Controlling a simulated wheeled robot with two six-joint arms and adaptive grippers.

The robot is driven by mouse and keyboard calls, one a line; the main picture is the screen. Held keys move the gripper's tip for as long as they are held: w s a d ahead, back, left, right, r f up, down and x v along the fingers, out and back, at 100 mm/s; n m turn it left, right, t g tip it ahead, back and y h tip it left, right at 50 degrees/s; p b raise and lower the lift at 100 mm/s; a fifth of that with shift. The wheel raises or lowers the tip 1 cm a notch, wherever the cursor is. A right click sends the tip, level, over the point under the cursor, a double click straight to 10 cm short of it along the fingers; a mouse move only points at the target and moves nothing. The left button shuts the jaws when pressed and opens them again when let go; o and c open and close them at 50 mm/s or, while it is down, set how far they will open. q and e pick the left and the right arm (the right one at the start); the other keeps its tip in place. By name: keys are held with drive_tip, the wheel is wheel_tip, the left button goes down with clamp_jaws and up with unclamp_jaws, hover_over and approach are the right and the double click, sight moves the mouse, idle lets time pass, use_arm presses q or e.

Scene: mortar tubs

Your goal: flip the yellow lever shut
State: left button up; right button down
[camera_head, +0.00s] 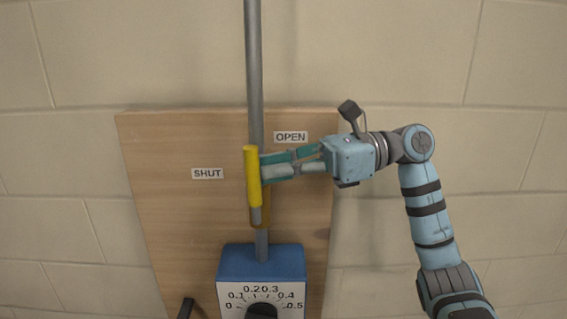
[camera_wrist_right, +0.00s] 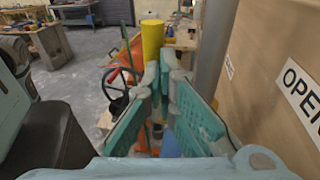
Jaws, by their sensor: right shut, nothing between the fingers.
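The yellow lever (camera_head: 252,176) is on the grey vertical pipe, in front of a wooden board. It stands nearly upright, between the SHUT label (camera_head: 208,174) on its left and the OPEN label (camera_head: 291,137) on its right. My right gripper (camera_head: 264,170) is shut and empty, its fingertips at the lever's right side; whether they touch it I cannot tell. In the right wrist view the lever (camera_wrist_right: 152,42) stands just beyond the closed fingertips (camera_wrist_right: 158,75). The OPEN label also shows there at the right (camera_wrist_right: 302,92). My left gripper is not in view.
The wooden board (camera_head: 165,240) hangs on a pale block wall. A blue box (camera_head: 262,262) with a numbered dial and black knob sits below the lever. A black handle (camera_head: 186,308) is at the lower left. The space left of the lever looks clear.

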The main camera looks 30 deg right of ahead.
drive_tip(key=a+p, duration=0.1)
drive_tip(key=w+a+p, duration=0.1)
drive_tip(key=a+p, duration=0.1)
drive_tip(key=shift+w+a+r, duration=0.1)
drive_tip(key=shift+w+r, duration=0.2)
drive_tip(key=shift+r, duration=0.05)
drive_tip(key=shift+p+x, duration=0.45)
drive_tip(key=shift+x, duration=0.35)
drive_tip(key=shift+w+f, duration=0.1)
drive_tip(key=shift+w, duration=0.1)
approach(253, 164)
drive_tip(key=w+r, duration=0.3)
drive_tip(key=r, duration=0.3)
drive_tip(key=shift+w+d+f+p, duration=0.2)
drive_tip(key=shift+d+f+p, duration=0.05)
drive_tip(key=shift+d+p, duration=0.15)
